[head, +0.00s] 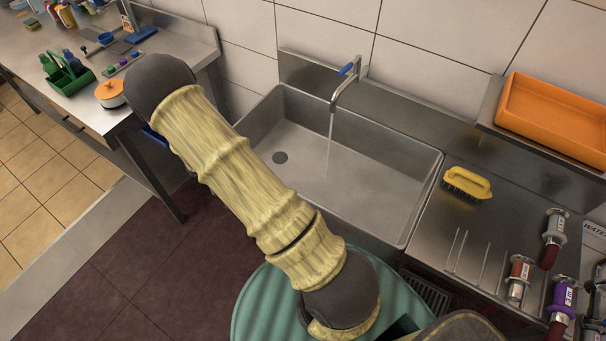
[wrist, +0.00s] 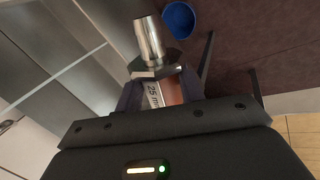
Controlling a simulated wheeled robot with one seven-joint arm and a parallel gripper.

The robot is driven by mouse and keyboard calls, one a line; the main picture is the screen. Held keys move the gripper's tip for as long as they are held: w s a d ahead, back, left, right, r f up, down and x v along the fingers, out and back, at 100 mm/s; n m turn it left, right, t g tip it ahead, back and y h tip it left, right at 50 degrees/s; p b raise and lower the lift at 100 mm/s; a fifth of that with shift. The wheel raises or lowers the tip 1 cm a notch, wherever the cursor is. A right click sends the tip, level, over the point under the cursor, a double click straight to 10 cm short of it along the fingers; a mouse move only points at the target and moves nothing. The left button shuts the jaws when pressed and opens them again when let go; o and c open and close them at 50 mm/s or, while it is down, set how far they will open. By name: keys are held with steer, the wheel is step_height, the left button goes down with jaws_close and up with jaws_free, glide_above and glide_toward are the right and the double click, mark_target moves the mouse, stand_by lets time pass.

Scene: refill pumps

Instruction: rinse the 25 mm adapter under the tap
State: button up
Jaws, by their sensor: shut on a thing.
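The 25 mm adapter (wrist: 150,42) shows in the wrist view as a metal tube with a hex collar and a white label reading "25 m", the rest covered. My gripper (wrist: 160,92) is shut on its reddish-brown lower part, with the metal end pointing away. In the head view my gripper and the adapter are hidden behind my arm. The tap (head: 347,85) has a blue lever and runs a thin stream of water (head: 330,145) into the steel sink (head: 385,190).
A drainboard right of the sink holds a yellow brush (head: 467,183), upright rods (head: 470,255) and several other fittings (head: 519,278). An orange tray (head: 550,118) sits behind. A counter with an orange-lidded pot (head: 110,93) stands left. A blue bucket (wrist: 179,19) shows in the wrist view.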

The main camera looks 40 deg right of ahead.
steer(key=s+d+r+m+h+b, duration=0.1)
steer(key=s+d+m+h+b, duration=0.1)
steer(key=d+b, duration=0.5)
steer(key=s+d+r+m+h+b, duration=0.2)
steer(key=s+d+m+b, duration=0.2)
steer(key=s+d+b, duration=0.2)
steer(key=d+b, duration=0.2)
steer(key=d, duration=0.1)
steer(key=shift+r, duration=0.2)
steer(key=shift+w+d+g, duration=0.15)
steer(key=shift+d+g, duration=0.05)
steer(key=shift+g, duration=0.1)
steer(key=w+d+f, duration=0.2)
steer(key=w+d, duration=0.1)
steer(key=d, duration=0.4)
steer(key=w+d+f, duration=0.3)
steer(key=d, duration=0.4)
steer(key=shift+d, duration=0.2)
steer(key=shift+a+r, duration=0.1)
steer(key=shift+a, duration=0.05)
stand_by(2.3)
